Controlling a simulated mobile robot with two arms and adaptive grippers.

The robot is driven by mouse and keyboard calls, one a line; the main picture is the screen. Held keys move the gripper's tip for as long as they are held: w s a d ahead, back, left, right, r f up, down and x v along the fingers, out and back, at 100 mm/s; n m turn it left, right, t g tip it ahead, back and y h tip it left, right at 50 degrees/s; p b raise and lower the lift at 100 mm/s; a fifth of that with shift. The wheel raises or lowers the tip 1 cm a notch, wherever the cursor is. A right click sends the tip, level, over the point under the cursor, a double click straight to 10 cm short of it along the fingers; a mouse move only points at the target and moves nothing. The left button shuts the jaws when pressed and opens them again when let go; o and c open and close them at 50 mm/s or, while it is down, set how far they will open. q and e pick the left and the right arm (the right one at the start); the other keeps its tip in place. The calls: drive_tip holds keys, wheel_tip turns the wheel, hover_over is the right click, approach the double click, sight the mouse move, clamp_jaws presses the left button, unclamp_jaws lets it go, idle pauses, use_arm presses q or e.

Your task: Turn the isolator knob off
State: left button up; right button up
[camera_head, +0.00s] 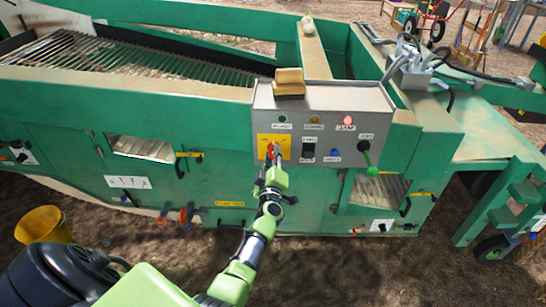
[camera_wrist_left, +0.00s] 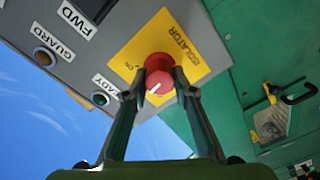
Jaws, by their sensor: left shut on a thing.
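The isolator knob is red and sits on a yellow plate (camera_head: 263,141) on the grey control box. In the left wrist view the red knob (camera_wrist_left: 160,88) has a white mark on its face, and the yellow plate (camera_wrist_left: 190,38) reads ISOLATOR. My left gripper (camera_head: 273,153) reaches up to the knob from below. In the left wrist view the fingers of my left gripper (camera_wrist_left: 159,76) are closed on both sides of the knob. The fingers cover part of the knob in the head view. My right gripper does not show.
The grey control box (camera_head: 320,97) carries lamps, a black switch (camera_head: 308,150), a blue button (camera_head: 335,153) and a black-and-green control (camera_head: 367,154). A tan block (camera_head: 289,83) lies on top. The green machine (camera_head: 225,180) spans the view. A yellow bucket (camera_head: 43,225) stands at lower left.

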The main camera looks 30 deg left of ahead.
use_arm(q)
drive_tip(key=n, duration=0.1)
drive_tip(key=n+b, duration=0.1)
drive_tip(key=n, duration=0.1)
drive_tip(key=shift+f+n, duration=0.2)
drive_tip(key=shift+n, duration=0.1)
drive_tip(key=shift+n+b, duration=0.5)
drive_tip(key=shift+n, duration=1.3)
drive_tip(key=o, duration=1.1)
drive_tip(key=shift+r, duration=0.1)
